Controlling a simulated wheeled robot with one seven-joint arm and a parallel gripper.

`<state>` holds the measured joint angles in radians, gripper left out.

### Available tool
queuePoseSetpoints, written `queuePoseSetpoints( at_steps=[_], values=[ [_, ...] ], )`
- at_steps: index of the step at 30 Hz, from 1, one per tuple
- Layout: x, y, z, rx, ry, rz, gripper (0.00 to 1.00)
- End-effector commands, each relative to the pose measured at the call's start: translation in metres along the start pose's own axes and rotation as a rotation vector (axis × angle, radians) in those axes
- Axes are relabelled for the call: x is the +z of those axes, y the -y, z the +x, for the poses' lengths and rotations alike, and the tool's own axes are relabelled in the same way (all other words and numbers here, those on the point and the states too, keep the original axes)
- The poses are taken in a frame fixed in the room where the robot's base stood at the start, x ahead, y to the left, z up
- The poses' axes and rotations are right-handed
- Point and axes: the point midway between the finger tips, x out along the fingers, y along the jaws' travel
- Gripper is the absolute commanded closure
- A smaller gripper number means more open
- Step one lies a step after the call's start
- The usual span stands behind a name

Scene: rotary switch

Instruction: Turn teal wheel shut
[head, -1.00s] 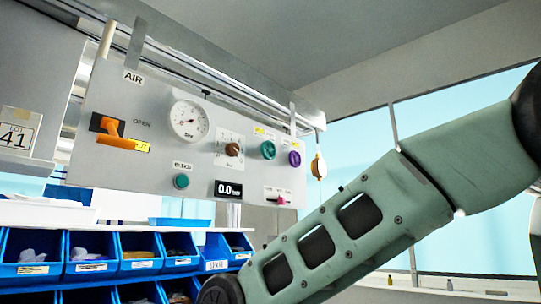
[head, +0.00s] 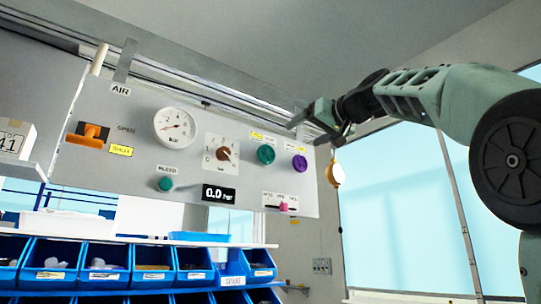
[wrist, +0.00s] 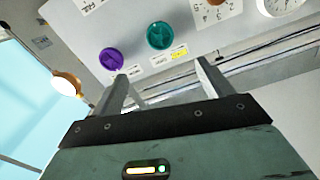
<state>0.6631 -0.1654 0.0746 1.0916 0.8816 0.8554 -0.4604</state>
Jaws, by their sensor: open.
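The teal wheel (head: 266,154) is a round knob on the right part of the grey wall panel, left of a purple knob. In the wrist view, which is turned about, the teal wheel (wrist: 159,36) shows a raised bar across its face. My gripper (head: 305,118) is at the panel's upper right edge, above and right of the teal wheel in the picture. In the wrist view, my gripper (wrist: 162,70) is open and empty. Its fingers point toward the panel, with the wheel beyond the gap between their tips. Nothing hides the wheel.
The purple knob (head: 299,163) is close beside the wheel. Blue bins (head: 154,262) stand below.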

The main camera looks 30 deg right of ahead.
Motion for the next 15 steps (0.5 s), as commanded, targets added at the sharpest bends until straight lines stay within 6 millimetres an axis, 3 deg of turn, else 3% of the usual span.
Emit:
queuePoseSetpoints(
  at_steps=[15],
  values=[
    [-0.003,0.001,0.105,-0.001,0.007,0.004,0.21]
  ],
)
